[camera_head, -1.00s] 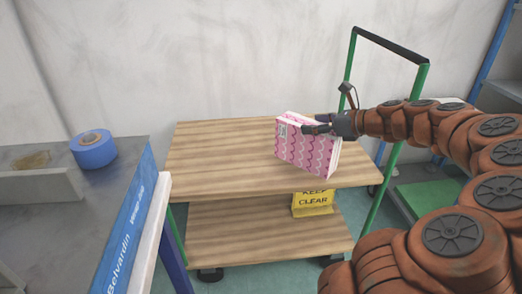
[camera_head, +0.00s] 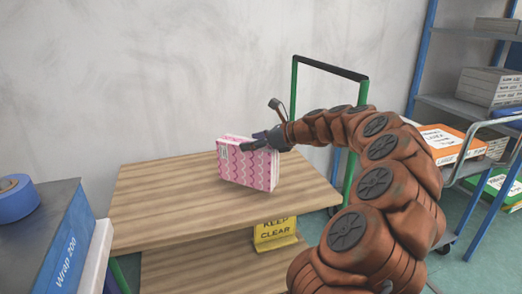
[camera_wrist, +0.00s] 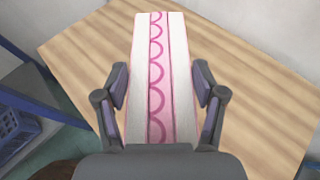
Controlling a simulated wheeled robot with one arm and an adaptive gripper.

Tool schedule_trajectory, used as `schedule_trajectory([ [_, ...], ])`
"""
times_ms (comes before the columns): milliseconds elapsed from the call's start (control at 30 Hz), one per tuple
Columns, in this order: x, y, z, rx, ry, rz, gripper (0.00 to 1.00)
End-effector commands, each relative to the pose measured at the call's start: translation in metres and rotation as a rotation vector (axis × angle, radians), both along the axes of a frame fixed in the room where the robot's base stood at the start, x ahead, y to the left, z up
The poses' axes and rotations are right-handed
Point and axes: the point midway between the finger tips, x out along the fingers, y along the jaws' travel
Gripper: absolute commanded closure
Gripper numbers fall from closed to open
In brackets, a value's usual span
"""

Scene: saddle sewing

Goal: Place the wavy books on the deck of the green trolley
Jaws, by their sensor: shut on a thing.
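A pink and white book with wavy stripes (camera_head: 247,167) stands upright on or just above the trolley's wooden top deck (camera_head: 160,200); I cannot tell whether it touches. My gripper (camera_head: 262,141) is shut on the book at its upper right. The wrist view shows the wavy book (camera_wrist: 158,75) between the two fingers of my gripper (camera_wrist: 160,95), one on each side, with the wooden deck (camera_wrist: 245,70) below. The trolley has a green frame with a dark handle bar (camera_head: 330,67) at the back right. Only one wavy book bundle shows.
Blue shelving with boxes (camera_head: 490,85) stands at the right. The deck left of the book is bare.

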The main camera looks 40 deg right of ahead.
Motion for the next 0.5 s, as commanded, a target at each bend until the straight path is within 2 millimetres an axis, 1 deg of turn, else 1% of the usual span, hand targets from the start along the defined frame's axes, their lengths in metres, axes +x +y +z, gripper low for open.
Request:
schedule_trajectory([
  [33, 0.010, -0.001, -0.003, 0.001, -0.002, -0.001, 1.00],
  [100, 0.021, -0.002, -0.004, -0.001, -0.003, -0.002, 1.00],
  [300, 0.050, -0.004, -0.005, -0.002, -0.003, -0.003, 1.00],
  [500, 0.068, -0.006, -0.006, 0.001, -0.003, -0.002, 1.00],
])
